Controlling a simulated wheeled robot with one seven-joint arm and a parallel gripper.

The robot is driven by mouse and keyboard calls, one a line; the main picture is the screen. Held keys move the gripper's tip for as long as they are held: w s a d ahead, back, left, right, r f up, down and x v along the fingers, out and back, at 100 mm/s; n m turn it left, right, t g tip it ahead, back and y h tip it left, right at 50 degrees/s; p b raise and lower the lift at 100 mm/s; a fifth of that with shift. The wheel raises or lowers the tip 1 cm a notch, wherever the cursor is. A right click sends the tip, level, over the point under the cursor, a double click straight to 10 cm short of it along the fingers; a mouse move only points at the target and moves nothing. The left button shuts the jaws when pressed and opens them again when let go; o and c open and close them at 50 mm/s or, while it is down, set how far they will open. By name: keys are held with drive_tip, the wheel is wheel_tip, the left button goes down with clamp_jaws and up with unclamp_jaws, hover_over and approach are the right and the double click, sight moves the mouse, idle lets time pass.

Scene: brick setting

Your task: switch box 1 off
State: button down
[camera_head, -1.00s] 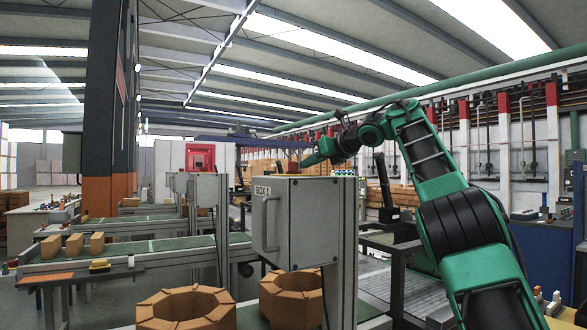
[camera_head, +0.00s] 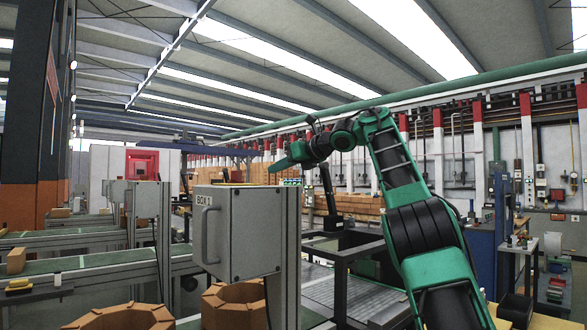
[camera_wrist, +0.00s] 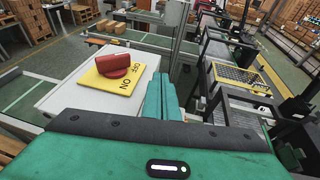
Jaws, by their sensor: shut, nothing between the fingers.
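Box 1 (camera_head: 262,238) is a grey box on a post, with a handle and a "BOX 1" label on the sides facing me. No switch shows on it in the head view. In the wrist view a pale box top (camera_wrist: 67,98) carries a yellow plate (camera_wrist: 103,87) with a red rotary knob (camera_wrist: 112,64); its box label does not show. The plate reads ON and OFF, upside down here. My gripper (camera_wrist: 163,97) is shut and empty, to the right of the plate and apart from the knob. In the head view my gripper (camera_head: 279,164) is above and behind box 1.
Brick rings (camera_head: 233,304) lie below and left of box 1. Conveyors (camera_head: 90,262) run at the left. A dark metal frame (camera_head: 350,252) stands right of the box. Stacked bricks (camera_head: 352,206) are behind. The air above the knob is clear.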

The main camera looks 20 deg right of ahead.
drive_tip(key=shift+s+d+r, duration=0.3)
drive_tip(key=shift+s+d, duration=0.05)
drive_tip(key=shift+d, duration=0.5)
drive_tip(key=shift+s+d+r, duration=0.3)
drive_tip(key=shift+s+d, duration=0.1)
drive_tip(key=shift+d, duration=0.5)
drive_tip(key=shift+s+d+r, duration=0.3)
drive_tip(key=shift+s+d, duration=0.05)
drive_tip(key=shift+d, duration=0.5)
